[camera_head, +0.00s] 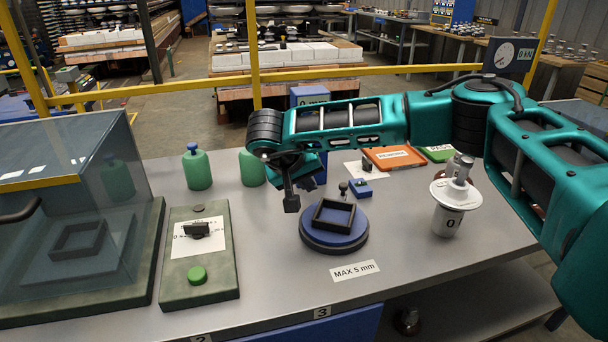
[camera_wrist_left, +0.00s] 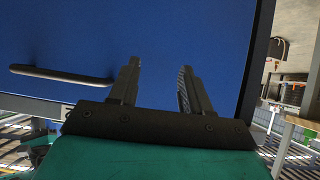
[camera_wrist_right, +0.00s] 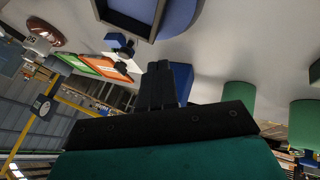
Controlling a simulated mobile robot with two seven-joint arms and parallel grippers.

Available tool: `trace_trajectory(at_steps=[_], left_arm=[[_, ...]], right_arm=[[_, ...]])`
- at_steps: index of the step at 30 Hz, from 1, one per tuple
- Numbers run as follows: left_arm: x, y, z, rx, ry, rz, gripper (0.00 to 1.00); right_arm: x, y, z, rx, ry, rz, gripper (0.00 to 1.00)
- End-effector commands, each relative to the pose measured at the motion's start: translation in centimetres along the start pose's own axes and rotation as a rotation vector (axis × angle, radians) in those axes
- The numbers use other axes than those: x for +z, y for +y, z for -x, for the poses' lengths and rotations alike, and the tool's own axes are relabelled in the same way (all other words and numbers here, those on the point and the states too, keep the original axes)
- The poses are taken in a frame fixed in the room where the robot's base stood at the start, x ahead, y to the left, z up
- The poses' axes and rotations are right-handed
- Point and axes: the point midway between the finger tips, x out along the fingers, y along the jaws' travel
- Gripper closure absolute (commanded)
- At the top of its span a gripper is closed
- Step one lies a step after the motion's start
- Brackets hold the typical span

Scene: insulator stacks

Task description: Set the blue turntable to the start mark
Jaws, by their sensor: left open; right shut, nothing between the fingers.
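The blue turntable (camera_head: 350,234) is a round blue disc on a dark base, on the grey table right of centre. A black square frame (camera_head: 333,216) lies on its top. In the right wrist view part of the blue disc (camera_wrist_right: 182,18) and the black frame (camera_wrist_right: 130,22) show at the top. My right gripper (camera_head: 291,203) points down just left of the turntable and above it, apart from it as far as I can tell. Its fingers (camera_wrist_right: 158,85) are shut and empty. My left gripper (camera_wrist_left: 155,85) is open and empty in front of a blue panel. I cannot make out a start mark.
A small blue block with a knob (camera_head: 360,188) stands close behind the turntable. Green bottles (camera_head: 196,167) stand behind left, a white insulator piece (camera_head: 449,208) at right. A green control box (camera_head: 198,257) and a glass-covered case (camera_head: 75,200) are at left. A "MAX 5 mm" label (camera_head: 355,271) lies in front.

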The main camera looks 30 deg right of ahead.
Motion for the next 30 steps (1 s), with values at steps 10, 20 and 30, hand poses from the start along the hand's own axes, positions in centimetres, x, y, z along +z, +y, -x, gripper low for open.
trace_trajectory(at_steps=[10, 20, 30], left_arm=[[0.1, 0.2, -0.2, 0.006, 0.002, 0.001, 0.52], [0.1, 0.2, -0.3, 0.006, 0.002, 0.001, 0.52], [0.1, 0.2, -0.2, 0.006, 0.002, 0.001, 0.52]], right_arm=[[0.0, 2.3, -5.1, 0.001, -0.001, -0.002, 1.00], [0.1, 3.5, -5.7, -0.001, 0.000, 0.001, 1.00], [0.0, 3.6, -5.7, 0.001, -0.001, -0.003, 1.00]])
